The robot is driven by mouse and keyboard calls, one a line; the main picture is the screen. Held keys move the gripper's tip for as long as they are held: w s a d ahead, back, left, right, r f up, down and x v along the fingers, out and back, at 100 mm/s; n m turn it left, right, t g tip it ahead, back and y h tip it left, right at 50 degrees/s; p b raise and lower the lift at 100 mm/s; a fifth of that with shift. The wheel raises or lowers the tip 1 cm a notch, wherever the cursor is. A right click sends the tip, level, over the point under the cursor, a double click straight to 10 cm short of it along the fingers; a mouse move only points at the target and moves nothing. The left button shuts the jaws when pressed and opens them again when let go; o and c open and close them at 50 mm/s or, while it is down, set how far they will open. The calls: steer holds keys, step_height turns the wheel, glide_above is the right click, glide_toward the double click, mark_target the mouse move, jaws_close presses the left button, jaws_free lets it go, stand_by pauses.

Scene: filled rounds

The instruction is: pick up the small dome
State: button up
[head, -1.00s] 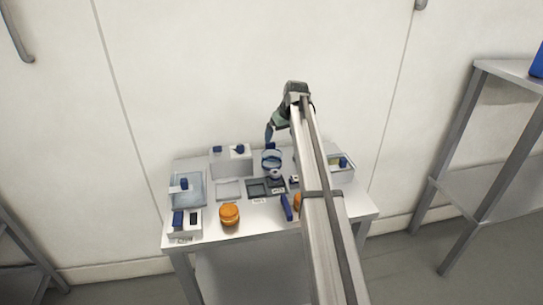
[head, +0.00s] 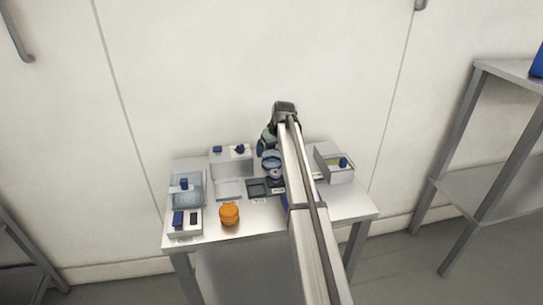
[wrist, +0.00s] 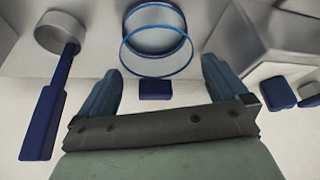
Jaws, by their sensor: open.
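A clear, glassy round thing with blue rims (wrist: 155,66), which looks like the small dome, is at the top middle of the wrist view. In the head view it shows (head: 271,157) at the back middle of the table, partly hidden by my arm. My gripper (wrist: 160,78) is open, with its two blue fingers apart and nothing held between them. The dome lies ahead of the fingertips, roughly centred between them. In the head view my gripper (head: 266,146) is close to the dome; I cannot tell whether they touch.
A small dark blue block (wrist: 155,90) lies between the fingers in the wrist picture. A white round piece (wrist: 60,33) with a blue handle is at left. A grey box (head: 335,166) stands right, an orange jar (head: 229,214) in front, a clear-covered tray (head: 186,198) at left.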

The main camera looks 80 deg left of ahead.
mark_target(272, 152)
steer(key=x, duration=0.5)
steer(key=shift+w+d+f, duration=0.1)
steer(key=shift+w+d, duration=0.1)
steer(key=shift+d, duration=0.2)
steer(key=shift+c, duration=0.2)
steer(key=c, duration=0.7)
